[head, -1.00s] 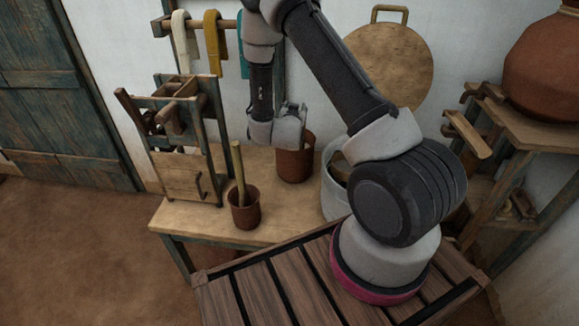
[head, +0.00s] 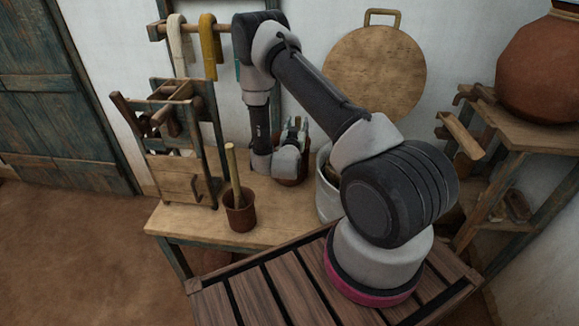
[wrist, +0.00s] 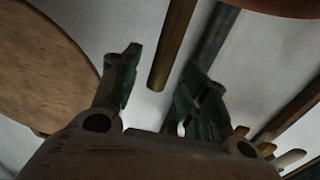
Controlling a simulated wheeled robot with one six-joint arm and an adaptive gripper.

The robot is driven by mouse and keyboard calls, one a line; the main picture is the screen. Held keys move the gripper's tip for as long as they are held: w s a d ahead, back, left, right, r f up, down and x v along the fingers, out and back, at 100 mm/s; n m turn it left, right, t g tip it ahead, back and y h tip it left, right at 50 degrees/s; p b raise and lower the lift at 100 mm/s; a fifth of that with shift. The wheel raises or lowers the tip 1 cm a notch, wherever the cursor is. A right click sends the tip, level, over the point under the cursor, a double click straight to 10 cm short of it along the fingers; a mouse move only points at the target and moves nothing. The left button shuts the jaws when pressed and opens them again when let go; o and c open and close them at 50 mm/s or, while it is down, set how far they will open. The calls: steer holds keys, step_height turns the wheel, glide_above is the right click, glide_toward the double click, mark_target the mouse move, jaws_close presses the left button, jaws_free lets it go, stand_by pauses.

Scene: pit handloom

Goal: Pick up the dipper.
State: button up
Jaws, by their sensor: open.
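My gripper (head: 296,127) is open and empty, low over the table by the rear clay pot (head: 293,173), which it partly hides. In the wrist view its two fingers (wrist: 160,66) stand apart. A slim wooden handle (wrist: 174,42) lines up between them there, apart from both fingertips; I take it for the dipper's. Its other end runs out of view, and what it stands in cannot be told. In the head view I cannot pick this handle out; my arm covers that part.
A front clay pot (head: 239,214) holds an upright wooden stick (head: 233,170). A pale bucket (head: 327,196) is half behind my arm. A round board (head: 375,75) leans on the wall. A wooden frame (head: 180,187) stands left on the table (head: 190,220).

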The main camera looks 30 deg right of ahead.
steer(key=shift+x, duration=1.45)
jaws_close()
step_height(320, 180, up, 23)
